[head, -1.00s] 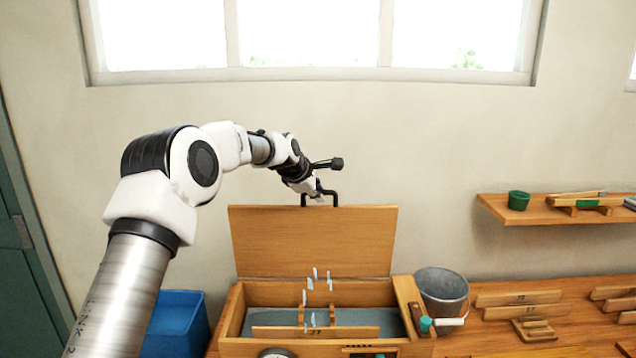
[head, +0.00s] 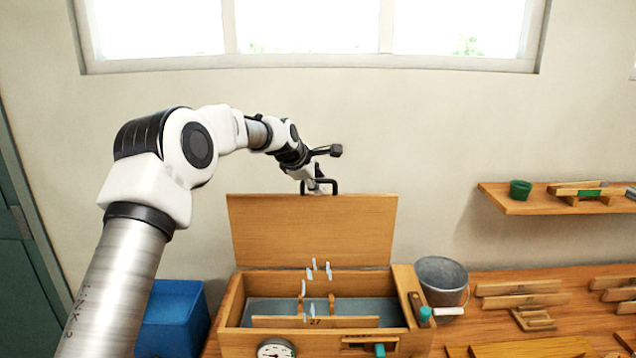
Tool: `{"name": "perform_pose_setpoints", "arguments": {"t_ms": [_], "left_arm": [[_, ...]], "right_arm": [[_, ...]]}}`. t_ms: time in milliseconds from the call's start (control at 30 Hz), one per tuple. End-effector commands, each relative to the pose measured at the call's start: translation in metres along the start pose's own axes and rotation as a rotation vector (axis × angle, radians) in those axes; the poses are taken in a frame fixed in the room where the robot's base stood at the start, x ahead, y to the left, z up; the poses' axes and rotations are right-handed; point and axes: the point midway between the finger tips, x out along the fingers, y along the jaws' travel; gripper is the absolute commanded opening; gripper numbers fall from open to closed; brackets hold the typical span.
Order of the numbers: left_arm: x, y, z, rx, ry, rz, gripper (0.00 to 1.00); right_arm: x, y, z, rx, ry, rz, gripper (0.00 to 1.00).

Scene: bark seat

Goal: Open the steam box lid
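The steam box (head: 232,307) is a wooden box on the bench, with a gauge (head: 276,348) on its front. Its wooden lid (head: 312,232) stands raised, about upright, at the back edge. A dark handle (head: 335,182) is on the lid's top edge. My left gripper (head: 318,188) is at this handle, its fingers around or beside it. The fingers are small and partly hidden, so I cannot tell whether they are shut. Inside the open box are a wooden slat marked 27 and pale wisps of steam. My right gripper is not in view.
A metal bucket (head: 442,279) stands right of the box. Wooden pieces (head: 525,300) lie on the bench (head: 580,318) at the right. A blue bin (head: 172,320) is at the left. A wall shelf (head: 530,203) holds a green cup (head: 520,190).

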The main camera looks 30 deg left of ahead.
Motion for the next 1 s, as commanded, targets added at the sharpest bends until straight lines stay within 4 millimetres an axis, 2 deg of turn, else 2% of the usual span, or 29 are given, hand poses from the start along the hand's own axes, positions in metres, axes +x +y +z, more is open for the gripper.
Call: {"name": "perform_pose_setpoints", "arguments": {"t_ms": [300,467,600,1000], "left_arm": [[-0.074,0.001,0.001,-0.001,-0.003,0.001,0.39],[-0.103,0.0,0.0,0.0,-0.002,-0.001,0.39],[-0.112,0.0,-0.001,-0.001,-0.001,-0.002,0.39],[-0.112,0.0,0.0,-0.001,0.0,-0.002,0.39]], "right_arm": [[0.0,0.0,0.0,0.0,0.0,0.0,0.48],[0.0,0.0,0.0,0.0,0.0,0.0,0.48],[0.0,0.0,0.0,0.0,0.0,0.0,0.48],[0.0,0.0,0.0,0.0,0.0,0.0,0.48]]}}
